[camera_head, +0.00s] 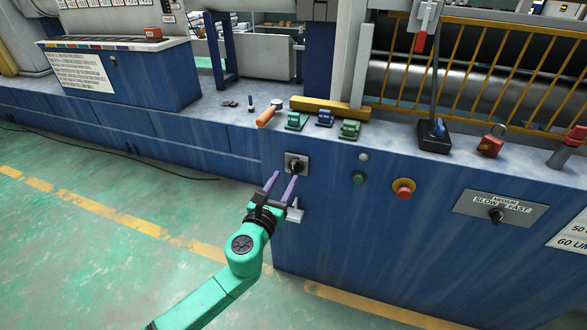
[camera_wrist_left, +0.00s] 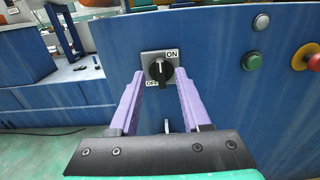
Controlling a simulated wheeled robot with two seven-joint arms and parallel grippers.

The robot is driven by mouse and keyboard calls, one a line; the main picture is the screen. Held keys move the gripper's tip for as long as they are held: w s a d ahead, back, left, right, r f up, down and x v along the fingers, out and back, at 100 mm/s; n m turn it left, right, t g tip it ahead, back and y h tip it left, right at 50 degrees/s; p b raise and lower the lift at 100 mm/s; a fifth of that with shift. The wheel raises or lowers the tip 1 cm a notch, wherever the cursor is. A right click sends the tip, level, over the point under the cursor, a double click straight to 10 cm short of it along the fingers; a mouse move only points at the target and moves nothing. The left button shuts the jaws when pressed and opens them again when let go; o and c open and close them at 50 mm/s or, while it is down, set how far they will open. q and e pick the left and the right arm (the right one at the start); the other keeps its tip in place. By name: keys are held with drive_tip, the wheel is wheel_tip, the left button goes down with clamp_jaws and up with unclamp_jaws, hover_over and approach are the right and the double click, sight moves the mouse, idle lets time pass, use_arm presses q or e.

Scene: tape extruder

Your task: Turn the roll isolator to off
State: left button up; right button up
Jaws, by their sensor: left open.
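The roll isolator (camera_head: 296,166) is a black rotary knob on a square grey plate on the blue front panel. In the left wrist view the knob (camera_wrist_left: 160,70) stands close to upright, with ON printed at the upper right of the plate and a partly covered OFF label at the lower left. My left gripper (camera_head: 284,183) is open, its two purple fingers pointing at the panel. In the left wrist view the fingertips (camera_wrist_left: 160,75) lie on either side of the knob; I cannot tell whether they touch it. My right gripper is not in view.
Right of the isolator are a white button (camera_head: 363,157), a green button (camera_head: 358,177), a red stop button (camera_head: 403,189) and a speed selector (camera_head: 497,215). Padlocks, including a red one (camera_head: 491,143), and small tools lie on the ledge above. The green floor around my arm is clear.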

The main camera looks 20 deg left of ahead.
sight(293, 165)
use_arm(q)
drive_tip(key=w, duration=0.7)
drive_tip(key=shift+d+f+b, duration=0.1)
drive_tip(key=shift+d+b, duration=0.1)
drive_tip(key=shift+b, duration=0.15)
drive_tip(key=shift+s, duration=0.1)
clamp_jaws()
drive_tip(key=shift+f, duration=0.1)
